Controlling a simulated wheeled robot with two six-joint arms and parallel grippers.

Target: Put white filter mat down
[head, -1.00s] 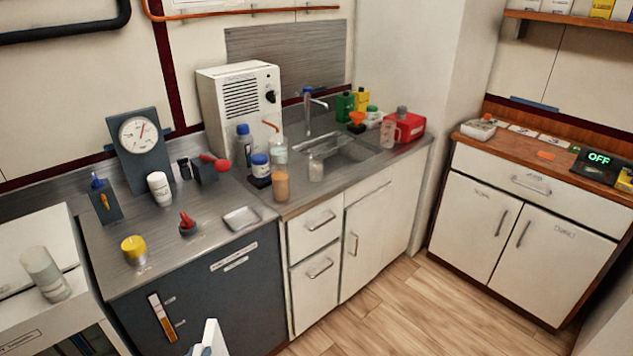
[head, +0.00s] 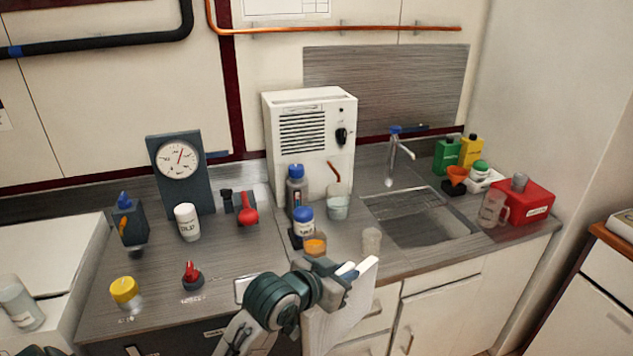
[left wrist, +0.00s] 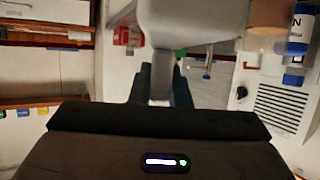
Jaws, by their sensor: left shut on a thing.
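The white filter mat (head: 350,318) is a pale, thin slab held upright in front of the counter's front edge in the head view. My left gripper (head: 346,272) is shut on its upper edge. In the left wrist view, the mat (left wrist: 195,22) shows as a pale grey block at the top, with the dark fingers (left wrist: 160,85) closed on it. The mat hides part of the white drawers behind it. My right gripper is not in view.
A shallow tray (head: 241,288) is partly hidden by my arm. The sink (head: 425,220) is at the right.

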